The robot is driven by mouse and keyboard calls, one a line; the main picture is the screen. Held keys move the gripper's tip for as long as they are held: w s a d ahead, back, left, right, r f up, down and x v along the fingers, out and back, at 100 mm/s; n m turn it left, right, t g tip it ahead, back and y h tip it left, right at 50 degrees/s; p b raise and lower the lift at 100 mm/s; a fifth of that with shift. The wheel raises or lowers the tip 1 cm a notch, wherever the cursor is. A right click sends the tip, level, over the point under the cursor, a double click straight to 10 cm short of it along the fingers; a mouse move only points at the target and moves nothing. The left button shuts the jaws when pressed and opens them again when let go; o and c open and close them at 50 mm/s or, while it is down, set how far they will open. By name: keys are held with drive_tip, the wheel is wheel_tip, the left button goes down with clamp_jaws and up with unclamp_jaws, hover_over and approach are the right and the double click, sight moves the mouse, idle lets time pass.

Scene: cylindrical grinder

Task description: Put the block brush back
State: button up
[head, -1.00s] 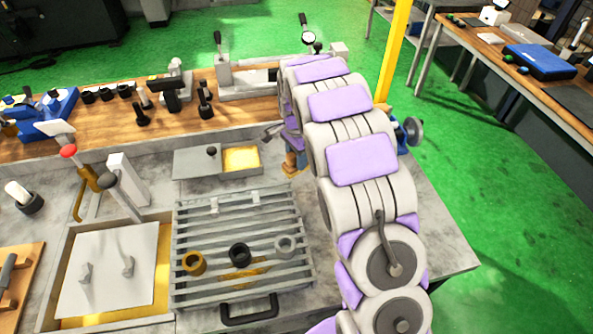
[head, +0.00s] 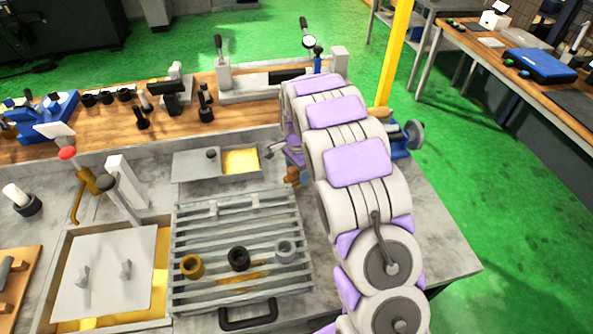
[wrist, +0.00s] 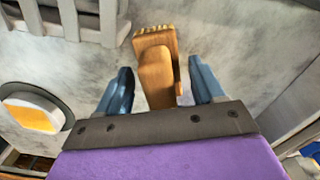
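The block brush (wrist: 157,62) is brown and wooden, with a bristle-like ribbed end at the top of the wrist view. It lies between the two blue fingers of my gripper (wrist: 160,78), with a visible gap on each side, so the gripper is open around it. In the head view, the brush (head: 292,177) is a small brown shape just below my gripper (head: 283,152), right of the slatted grate. My arm partly hides it there. I cannot tell whether the brush rests on the grey surface.
The slatted grate (head: 190,235) with several rings stands left of the brush. A lidded grey tray (head: 195,167) with yellow contents is behind it. A wooden bench (head: 110,125) with tools runs along the back.

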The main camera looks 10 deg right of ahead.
drive_tip(key=shift+o, duration=0.3)
drive_tip(key=shift+d+r, duration=0.1)
drive_tip(key=shift+d, duration=0.1)
wheel_tip(320, 180, up, 12)
drive_tip(key=shift+a+f+p, duration=0.1)
drive_tip(key=shift+f+p, duration=0.15)
drive_tip(key=shift+p, duration=0.8)
drive_tip(key=s+d+r+n, duration=0.1)
drive_tip(key=s+r+n, duration=0.3)
drive_tip(key=s, duration=0.6)
drive_tip(key=s+r+n, duration=0.2)
drive_tip(key=s+r, duration=0.3)
drive_tip(key=s, duration=0.6)
drive_tip(key=s+f+n+g, duration=0.1)
drive_tip(key=s+n, duration=0.6)
drive_tip(key=s, duration=1.6)
drive_tip(key=shift+a+g, duration=0.4)
drive_tip(key=shift+a, duration=0.05)
drive_tip(key=shift+c, duration=0.3)
